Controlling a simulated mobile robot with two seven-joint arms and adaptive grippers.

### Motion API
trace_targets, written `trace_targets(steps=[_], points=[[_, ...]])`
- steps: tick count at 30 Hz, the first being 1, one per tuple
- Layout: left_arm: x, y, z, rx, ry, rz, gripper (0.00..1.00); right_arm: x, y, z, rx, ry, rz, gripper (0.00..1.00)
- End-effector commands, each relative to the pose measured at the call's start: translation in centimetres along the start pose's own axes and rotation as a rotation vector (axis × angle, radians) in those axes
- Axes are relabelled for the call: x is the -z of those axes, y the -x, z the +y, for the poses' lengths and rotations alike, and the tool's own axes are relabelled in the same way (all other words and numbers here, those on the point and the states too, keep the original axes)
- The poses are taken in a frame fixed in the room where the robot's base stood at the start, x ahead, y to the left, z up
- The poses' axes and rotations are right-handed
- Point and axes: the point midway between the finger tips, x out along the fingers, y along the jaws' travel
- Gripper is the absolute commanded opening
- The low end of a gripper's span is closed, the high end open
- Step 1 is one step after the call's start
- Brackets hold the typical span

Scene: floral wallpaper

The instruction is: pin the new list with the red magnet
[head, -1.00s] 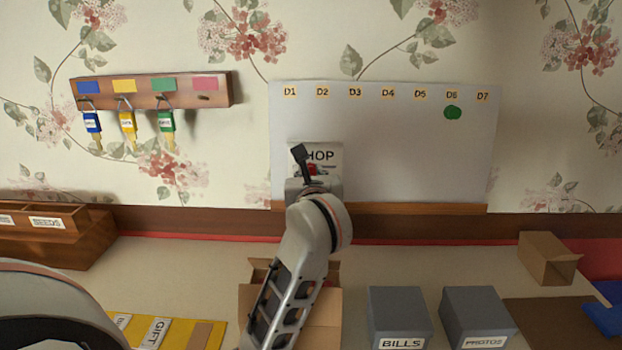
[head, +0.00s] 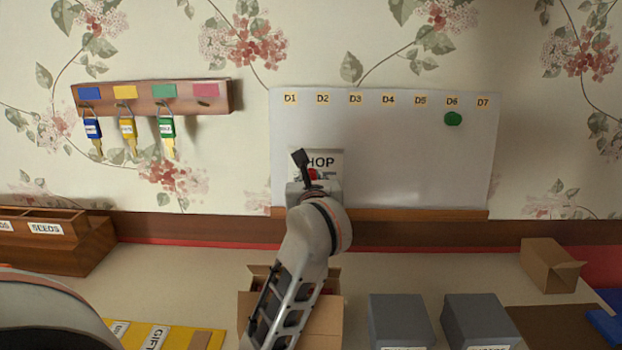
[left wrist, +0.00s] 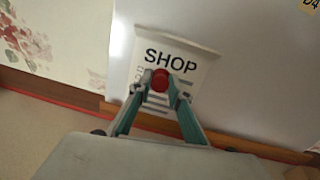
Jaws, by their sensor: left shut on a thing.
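The new list, a white sheet headed SHOP (head: 328,161), lies against the lower left of the whiteboard (head: 400,160), below D1 and D2. It shows tilted in the left wrist view (left wrist: 178,55). My left gripper (head: 308,172) is in front of the list and hides its lower part. It is shut on the red magnet (left wrist: 160,79), which sits between the fingertips over the list, just under the heading. The magnet shows partly in the head view (head: 312,174). I cannot tell whether it touches the paper. My right gripper is not in view.
A green magnet (head: 453,119) is on the board under D6. A key rack (head: 150,97) hangs at left. Below stand an open cardboard box (head: 322,325), two grey boxes (head: 400,318) (head: 478,318) and a small carton (head: 548,265). A wooden organizer (head: 75,255) is at left.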

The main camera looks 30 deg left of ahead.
Motion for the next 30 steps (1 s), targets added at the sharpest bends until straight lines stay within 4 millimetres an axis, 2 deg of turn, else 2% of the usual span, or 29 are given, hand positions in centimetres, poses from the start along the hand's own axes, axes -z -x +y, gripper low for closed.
trace_targets(steps=[30], points=[[-0.02,-0.59,-0.04,0.0,0.0,-0.001,0.01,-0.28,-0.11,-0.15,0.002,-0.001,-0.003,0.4]])
